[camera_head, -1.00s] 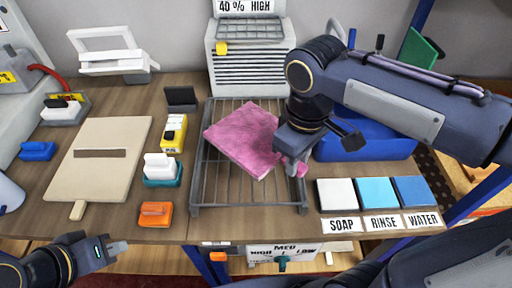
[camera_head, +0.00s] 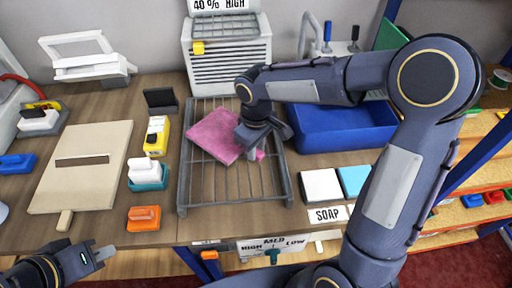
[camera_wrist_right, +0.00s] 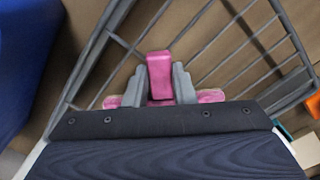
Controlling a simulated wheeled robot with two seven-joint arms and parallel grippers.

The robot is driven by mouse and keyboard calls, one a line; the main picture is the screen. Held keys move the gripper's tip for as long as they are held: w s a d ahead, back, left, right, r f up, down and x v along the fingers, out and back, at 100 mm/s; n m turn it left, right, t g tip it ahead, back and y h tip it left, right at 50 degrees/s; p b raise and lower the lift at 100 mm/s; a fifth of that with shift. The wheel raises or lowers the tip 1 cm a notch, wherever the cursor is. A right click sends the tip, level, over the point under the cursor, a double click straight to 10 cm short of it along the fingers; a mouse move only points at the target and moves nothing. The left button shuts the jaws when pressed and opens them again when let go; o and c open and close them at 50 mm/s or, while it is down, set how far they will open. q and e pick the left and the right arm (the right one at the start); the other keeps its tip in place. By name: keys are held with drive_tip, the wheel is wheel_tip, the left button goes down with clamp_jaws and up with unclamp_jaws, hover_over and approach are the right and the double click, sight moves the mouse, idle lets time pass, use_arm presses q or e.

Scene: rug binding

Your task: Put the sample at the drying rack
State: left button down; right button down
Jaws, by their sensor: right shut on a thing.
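The sample is a pink fuzzy square (camera_head: 213,136) over the back half of the wire drying rack (camera_head: 188,190). It looks lying on or just above the bars; I cannot tell if it touches. My right gripper (camera_head: 253,153) is shut on the sample's right edge. In the right wrist view a pink piece (camera_wrist_right: 160,75) sits between the two grey fingers, with rack bars (camera_wrist_right: 215,68) beyond. Most of the sample is hidden there by the gripper body. My left gripper (camera_head: 104,253) is low at the front left, away from the rack, its jaw gap unclear.
A blue tub (camera_head: 335,135) stands right of the rack, and white and blue pads (camera_head: 321,186) lie in front of it. A yellow tool (camera_head: 157,135), teal brush (camera_head: 147,175) and orange brush (camera_head: 144,218) stand left. A dryer unit (camera_head: 228,60) stands behind.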

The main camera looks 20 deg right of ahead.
drive_tip(key=shift+f, duration=0.2)
drive_tip(key=c, duration=1.2)
unclamp_jaws()
drive_tip(key=shift+r, duration=0.1)
wheel_tip(320, 180, up, 12)
drive_tip(key=s+d+f+m+t+y, duration=0.2)
drive_tip(key=s+m, duration=0.2)
drive_tip(key=s, duration=0.6)
drive_tip(key=s+d+f+m+t+y, duration=0.1)
drive_tip(key=s+d+f+m+t, duration=0.1)
drive_tip(key=s, duration=0.8)
drive_tip(key=d+m+t, duration=0.1)
drive_tip(key=m, duration=0.1)
drive_tip(key=shift+d+f+m+t+y, duration=0.2)
drive_tip(key=shift+d+m+t+y, duration=0.1)
drive_tip(key=shift+d+y, duration=0.1)
